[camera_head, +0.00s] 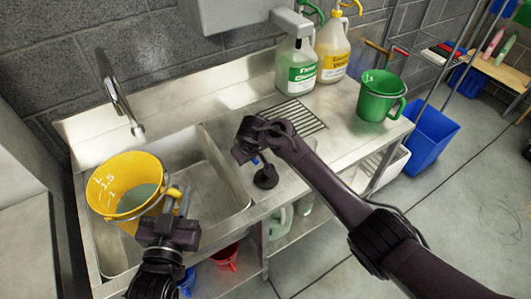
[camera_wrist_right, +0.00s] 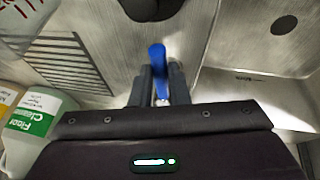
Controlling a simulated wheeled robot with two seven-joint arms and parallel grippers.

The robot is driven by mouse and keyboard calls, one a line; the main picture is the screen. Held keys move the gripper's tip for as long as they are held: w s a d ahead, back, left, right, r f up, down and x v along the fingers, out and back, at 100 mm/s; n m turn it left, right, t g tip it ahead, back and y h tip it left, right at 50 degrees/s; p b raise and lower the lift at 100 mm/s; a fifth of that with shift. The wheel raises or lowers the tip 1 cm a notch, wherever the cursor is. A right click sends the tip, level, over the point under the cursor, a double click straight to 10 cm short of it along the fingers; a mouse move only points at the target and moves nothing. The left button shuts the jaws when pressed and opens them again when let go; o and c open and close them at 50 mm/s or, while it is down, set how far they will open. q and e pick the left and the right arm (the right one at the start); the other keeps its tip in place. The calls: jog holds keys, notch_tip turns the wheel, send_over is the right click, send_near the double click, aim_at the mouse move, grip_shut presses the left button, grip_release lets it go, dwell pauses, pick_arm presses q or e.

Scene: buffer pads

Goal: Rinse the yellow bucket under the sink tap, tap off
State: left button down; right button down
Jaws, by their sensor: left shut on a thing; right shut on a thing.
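The yellow bucket (camera_head: 125,174) is at the left of the sink basin (camera_head: 212,185), tilted so that I see into it. It holds some greyish liquid. My left gripper (camera_head: 178,205) is shut on the bucket at its right side, by the yellow handle. The tap (camera_head: 115,93) has its spout end just above and behind the bucket; I see no water stream. My right gripper (camera_wrist_right: 158,82) is shut on a blue lever (camera_wrist_right: 157,57) by a black round fitting (camera_head: 266,178) on the counter; the gripper partly hides the lever in the head view.
A green floor-cleaner jug (camera_head: 297,67), a yellow-labelled jug (camera_head: 331,47) and a green measuring jug (camera_head: 379,96) stand on the counter. A drain grate (camera_head: 291,115) lies behind my right gripper. Red (camera_head: 225,256) and blue vessels sit below the sink. A blue bin (camera_head: 430,135) is at right.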

pick_arm(q)
jog(key=shift+w+d+r, duration=0.1)
jog(key=shift+d, duration=0.1)
pick_arm(e)
jog(key=shift+s+a+m, duration=0.1)
jog(key=shift+a+m, duration=0.15)
jog(key=shift+m, duration=0.15)
jog(key=c, duration=1.4)
grip_release()
pick_arm(q)
jog(key=shift+f, duration=0.2)
pick_arm(e)
jog(key=v, duration=1.2)
jog(key=shift+a, duration=0.2)
jog(key=shift+f, duration=0.1)
